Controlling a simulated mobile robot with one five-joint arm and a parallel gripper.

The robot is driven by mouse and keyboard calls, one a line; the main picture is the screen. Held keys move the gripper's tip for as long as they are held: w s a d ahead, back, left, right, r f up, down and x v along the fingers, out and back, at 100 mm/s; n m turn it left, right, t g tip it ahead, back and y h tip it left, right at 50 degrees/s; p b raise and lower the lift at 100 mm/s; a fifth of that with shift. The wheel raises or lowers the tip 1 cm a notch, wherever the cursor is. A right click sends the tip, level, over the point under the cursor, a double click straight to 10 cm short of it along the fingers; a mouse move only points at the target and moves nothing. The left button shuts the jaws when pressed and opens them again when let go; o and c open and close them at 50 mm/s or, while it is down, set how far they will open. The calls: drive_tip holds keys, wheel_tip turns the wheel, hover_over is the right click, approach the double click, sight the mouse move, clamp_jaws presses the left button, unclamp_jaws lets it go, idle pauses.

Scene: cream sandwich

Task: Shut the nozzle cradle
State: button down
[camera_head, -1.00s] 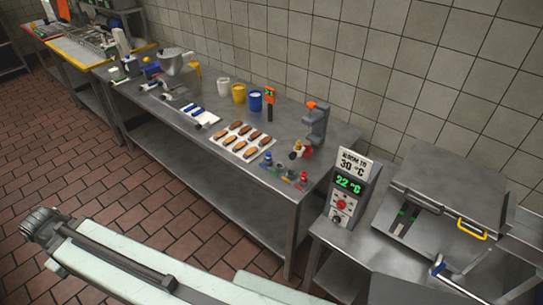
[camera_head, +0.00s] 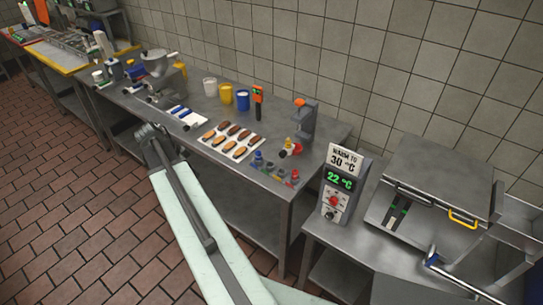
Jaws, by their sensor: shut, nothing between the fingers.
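A grey upright stand (camera_head: 305,122) with an orange top is at the right end of the long steel bench, with a brass-and-red fitting (camera_head: 291,146) low at its front. Several small nozzle-like pieces with blue, red and green parts (camera_head: 270,168) sit at the bench's front right corner. I cannot tell which of these is the nozzle cradle, nor whether it is open. My gripper (camera_head: 147,132) is the dark end of my pale green arm. It is shut and empty near the bench's front edge, left of and apart from the stand and nozzle pieces.
A white tray (camera_head: 211,151) of brown and golden eclair-like pieces lies between my arm and the nozzle pieces. White, yellow and blue cups (camera_head: 226,94) stand behind. A 22 °C display unit (camera_head: 339,183) and a steel press (camera_head: 440,180) are at right. Floor is free at left.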

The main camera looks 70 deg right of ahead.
sight(287, 145)
drive_tip(key=s+d+r+m+g, duration=0.2)
drive_tip(key=s+d+m+g, duration=0.1)
drive_tip(key=s+d+m, duration=1.25)
drive_tip(key=s+d+f+b, duration=0.1)
drive_tip(key=s+f+b, duration=0.1)
drive_tip(key=s+d+f+n+b, duration=0.1)
drive_tip(key=d+f+b, duration=0.1)
drive_tip(key=f+b, duration=0.1)
drive_tip(key=s+d+f+n+b, duration=0.1)
drive_tip(key=s+d+f+b, duration=0.1)
drive_tip(key=b, duration=0.1)
drive_tip(key=shift+s+d+f, duration=0.25)
drive_tip(key=shift+s+f, duration=0.05)
drive_tip(key=shift+f, duration=0.05)
drive_tip(key=d, duration=0.1)
drive_tip(key=s+d, duration=0.1)
drive_tip(key=d, duration=0.1)
drive_tip(key=shift+s+d+r, duration=0.1)
drive_tip(key=shift+d, duration=0.1)
drive_tip(key=shift+s+d, duration=0.15)
drive_tip(key=shift+d, duration=0.25)
drive_tip(key=shift+n, duration=0.25)
drive_tip(key=d, duration=0.2)
drive_tip(key=s+d, duration=0.1)
drive_tip(key=d, duration=0.2)
drive_tip(key=s+d, duration=0.1)
drive_tip(key=d, duration=0.1)
drive_tip(key=shift+d+r, duration=0.1)
drive_tip(key=shift+d, duration=0.2)
